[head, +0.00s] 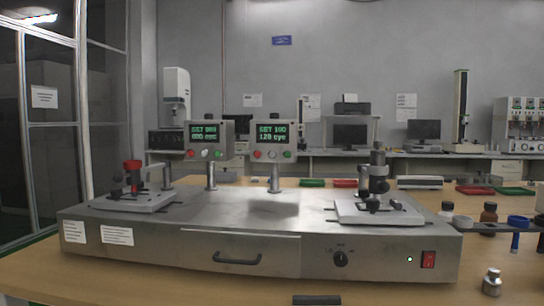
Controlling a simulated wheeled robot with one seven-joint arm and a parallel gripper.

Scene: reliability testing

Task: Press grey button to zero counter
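Two counter boxes stand on posts on a long steel tester. Below the right screen is a row with a red button, a grey button (272,156) in the middle and a green button. The left box has a similar row, with a pale grey button (204,154) in its middle. My gripper is not clearly seen in the head view.
The steel tester (330,240) has a drawer handle, a black knob (340,259) and a red switch (428,259). Test fixtures stand at its left (133,180) and right (378,185). Bottles and a metal weight (492,281) are at right. An unidentified dark bar shows at bottom centre.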

